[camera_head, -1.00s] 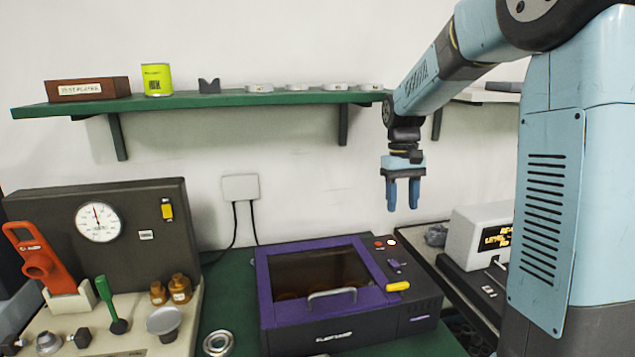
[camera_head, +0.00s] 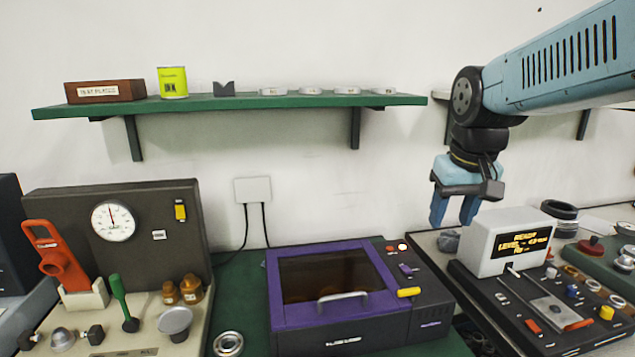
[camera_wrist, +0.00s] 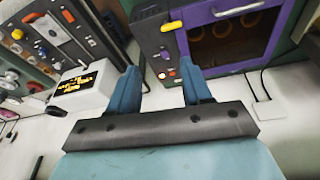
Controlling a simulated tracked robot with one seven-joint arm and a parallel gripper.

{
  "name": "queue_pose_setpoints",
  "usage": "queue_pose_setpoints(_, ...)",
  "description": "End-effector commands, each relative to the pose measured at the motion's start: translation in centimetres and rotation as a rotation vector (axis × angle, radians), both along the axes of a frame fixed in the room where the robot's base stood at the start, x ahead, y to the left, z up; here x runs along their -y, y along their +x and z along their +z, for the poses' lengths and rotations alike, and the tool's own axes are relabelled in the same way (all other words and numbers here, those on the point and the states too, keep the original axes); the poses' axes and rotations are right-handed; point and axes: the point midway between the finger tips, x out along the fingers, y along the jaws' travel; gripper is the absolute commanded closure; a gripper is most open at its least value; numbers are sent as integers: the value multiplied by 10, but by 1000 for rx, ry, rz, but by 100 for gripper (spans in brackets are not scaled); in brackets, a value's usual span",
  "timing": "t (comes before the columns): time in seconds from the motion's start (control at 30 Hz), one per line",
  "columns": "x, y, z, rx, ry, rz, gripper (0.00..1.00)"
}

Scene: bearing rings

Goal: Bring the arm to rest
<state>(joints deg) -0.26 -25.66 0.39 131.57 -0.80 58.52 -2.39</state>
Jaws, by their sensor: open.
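My gripper (camera_head: 454,208) hangs from my blue arm at the right of the head view, fingers pointing down, in the air above the gap between the purple-framed machine and the white display box. In the wrist view my gripper (camera_wrist: 163,88) shows two blue fingers spread apart with nothing between them. The purple-framed machine (camera_head: 284,317) has a closed lid with a dark window; it also shows in the wrist view (camera_wrist: 188,45), where round orange shapes are visible behind the window.
A white display box (camera_head: 487,246) stands on a dark panel with knobs at the right. A green shelf (camera_head: 240,103) carries a box, a yellow can and several rings. A gauge station (camera_head: 180,240) stands at the left. Open air lies before the wall.

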Motion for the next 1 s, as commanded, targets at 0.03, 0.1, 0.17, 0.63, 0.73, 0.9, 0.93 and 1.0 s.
queue_pose_setpoints(0.03, 0, -10, 1, 23, 3, -5, 51)
queue_pose_setpoints(0.1, 0, -22, 0, 54, 7, -13, 51)
queue_pose_setpoints(0.17, 0, -32, -1, 78, 10, -19, 51)
queue_pose_setpoints(0.63, 2, -82, -13, 217, 33, -50, 51)
queue_pose_setpoints(0.73, 2, -84, -14, 220, 33, -52, 51)
queue_pose_setpoints(0.9, 2, -84, -14, 220, 33, -52, 51)
queue_pose_setpoints(0.93, 2, -84, -14, 220, 33, -51, 51)
queue_pose_setpoints(1.0, 2, -84, -14, 220, 33, -51, 51)
